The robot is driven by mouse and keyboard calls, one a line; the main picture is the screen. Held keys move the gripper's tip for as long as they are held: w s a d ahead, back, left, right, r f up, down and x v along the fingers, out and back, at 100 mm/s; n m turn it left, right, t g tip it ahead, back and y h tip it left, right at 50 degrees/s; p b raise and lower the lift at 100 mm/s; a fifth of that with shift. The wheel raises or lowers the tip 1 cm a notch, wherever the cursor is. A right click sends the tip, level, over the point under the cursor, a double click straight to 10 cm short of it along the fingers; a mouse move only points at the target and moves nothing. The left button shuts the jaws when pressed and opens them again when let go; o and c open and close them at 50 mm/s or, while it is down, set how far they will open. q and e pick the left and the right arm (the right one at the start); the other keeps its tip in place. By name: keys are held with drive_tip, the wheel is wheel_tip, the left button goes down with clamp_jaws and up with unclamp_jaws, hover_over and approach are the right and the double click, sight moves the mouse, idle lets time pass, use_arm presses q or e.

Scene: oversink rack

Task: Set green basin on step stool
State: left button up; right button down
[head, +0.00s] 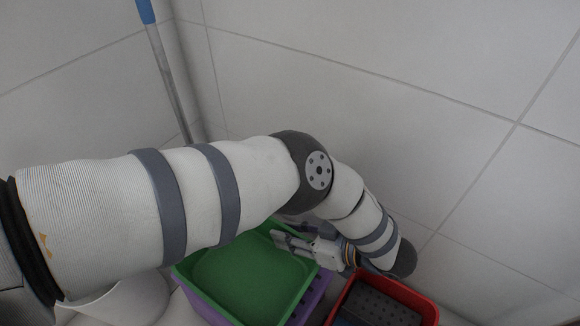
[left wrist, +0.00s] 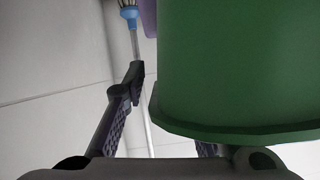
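The green basin (head: 240,283) sits on top of a purple basin (head: 312,300) at the bottom middle of the head view. My left arm crosses over its back edge. My left gripper (head: 284,240) reaches back over the basin's right rim. In the left wrist view the green basin (left wrist: 235,65) fills the right side. One finger of my left gripper (left wrist: 160,85) stands left of the basin wall with a gap; the other is mostly hidden behind it. The gripper looks open. My right gripper and the step stool are not seen.
A red basin (head: 425,302) with a dark perforated item (head: 385,303) inside stands close on the right. A pole with a blue end (head: 146,12) leans at the wall corner. A white rounded container (head: 125,300) is at lower left. Tiled walls (head: 450,130) close the back.

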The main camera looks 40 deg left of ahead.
use_arm(q)
drive_tip(key=shift+r, duration=0.3)
drive_tip(key=b+v, duration=0.1)
drive_tip(key=v, duration=1.1)
drive_tip(key=shift+f, duration=0.1)
